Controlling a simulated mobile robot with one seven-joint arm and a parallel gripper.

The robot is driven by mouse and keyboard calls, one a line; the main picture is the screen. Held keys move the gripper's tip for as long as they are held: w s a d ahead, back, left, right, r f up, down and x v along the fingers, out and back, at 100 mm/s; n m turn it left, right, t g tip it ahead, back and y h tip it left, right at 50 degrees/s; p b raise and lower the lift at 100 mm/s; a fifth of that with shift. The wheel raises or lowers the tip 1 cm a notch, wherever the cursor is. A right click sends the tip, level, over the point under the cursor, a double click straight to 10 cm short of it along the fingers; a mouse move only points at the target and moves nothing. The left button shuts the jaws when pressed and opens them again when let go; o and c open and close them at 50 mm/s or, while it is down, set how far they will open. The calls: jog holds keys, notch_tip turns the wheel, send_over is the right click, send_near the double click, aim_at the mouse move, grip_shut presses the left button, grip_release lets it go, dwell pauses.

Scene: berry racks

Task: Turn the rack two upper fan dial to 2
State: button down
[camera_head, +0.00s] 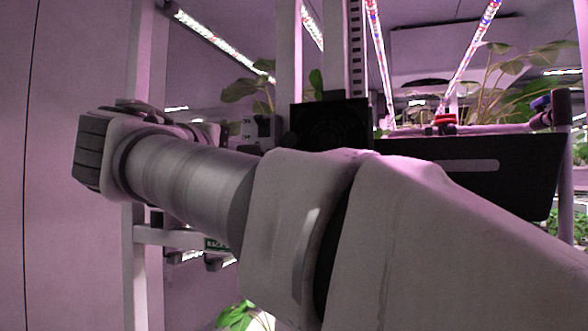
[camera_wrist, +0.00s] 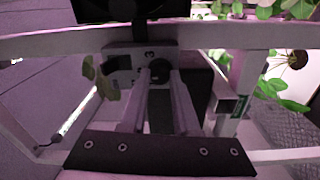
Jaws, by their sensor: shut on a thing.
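In the wrist view, a dark round fan dial (camera_wrist: 159,71) sits on a pale plate (camera_wrist: 122,58) fixed below a rack beam. A number that looks like 3 is marked above the dial; other marks are too small to read surely. My gripper (camera_wrist: 160,84) reaches in from below, its two pale fingers on either side of the dial and shut on it. The dial's pointer direction cannot be told. A black fan box (camera_head: 331,125) stands behind the arm.
A black planter (camera_head: 470,170) with leafy plants is at the right. White rack posts (camera_head: 288,50) and a crossbar (camera_head: 168,237) stand close to the arm. A green rack label (camera_head: 216,245) hangs below. In the wrist view, leaves (camera_wrist: 103,76) hang just left of the fingers.

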dwell(0.4)
jog(key=c, duration=0.7)
grip_release()
jog(key=shift+o, duration=0.2)
